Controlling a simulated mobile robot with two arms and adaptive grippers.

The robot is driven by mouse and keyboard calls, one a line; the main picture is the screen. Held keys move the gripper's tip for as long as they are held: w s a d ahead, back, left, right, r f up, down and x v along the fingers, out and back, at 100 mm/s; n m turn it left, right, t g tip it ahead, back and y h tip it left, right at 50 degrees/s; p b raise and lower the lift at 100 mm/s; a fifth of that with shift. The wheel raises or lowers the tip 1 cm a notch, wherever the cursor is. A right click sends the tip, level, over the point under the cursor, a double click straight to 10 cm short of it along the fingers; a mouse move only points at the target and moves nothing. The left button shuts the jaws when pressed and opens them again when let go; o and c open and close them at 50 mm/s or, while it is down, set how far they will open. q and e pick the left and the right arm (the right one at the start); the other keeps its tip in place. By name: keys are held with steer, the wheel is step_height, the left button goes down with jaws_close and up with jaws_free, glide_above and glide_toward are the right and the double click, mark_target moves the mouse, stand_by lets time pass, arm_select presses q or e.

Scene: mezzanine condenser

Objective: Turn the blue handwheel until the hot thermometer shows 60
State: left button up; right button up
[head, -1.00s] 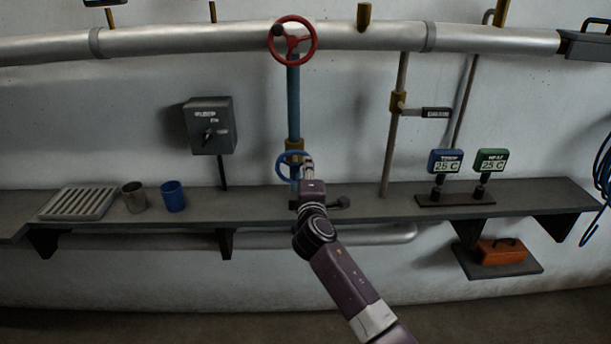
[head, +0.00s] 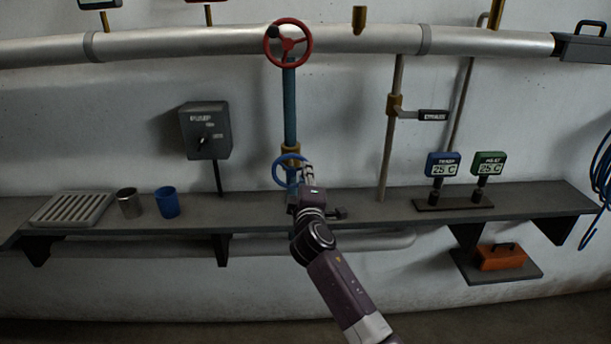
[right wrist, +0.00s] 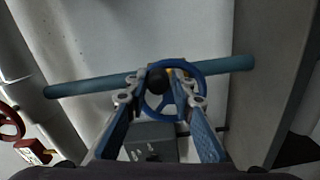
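The blue handwheel (head: 278,173) sits low on the blue vertical pipe, just above the shelf. My right gripper (head: 308,168) is at the wheel's right side and hides part of it. In the right wrist view, its two fingers (right wrist: 157,92) are spread apart, with the blue wheel (right wrist: 163,118) and a black round knob (right wrist: 158,79) between and beyond the tips. I cannot tell whether they touch the rim. A blue thermometer (head: 443,165) and a green thermometer (head: 489,164) both read 25 C; their labels are blurred. My left gripper is out of view.
A red handwheel (head: 288,44) is on the thick pipe above. A grey switch box (head: 206,130) hangs left of the blue pipe. A metal cup (head: 129,203), blue cup (head: 167,202) and slatted tray (head: 72,208) stand on the shelf (head: 240,212). A lever (head: 420,115) sticks out at right.

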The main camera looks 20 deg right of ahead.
steer(key=shift+o, duration=1.3)
steer(key=shift+s, duration=0.1)
steer(key=v, duration=1.2)
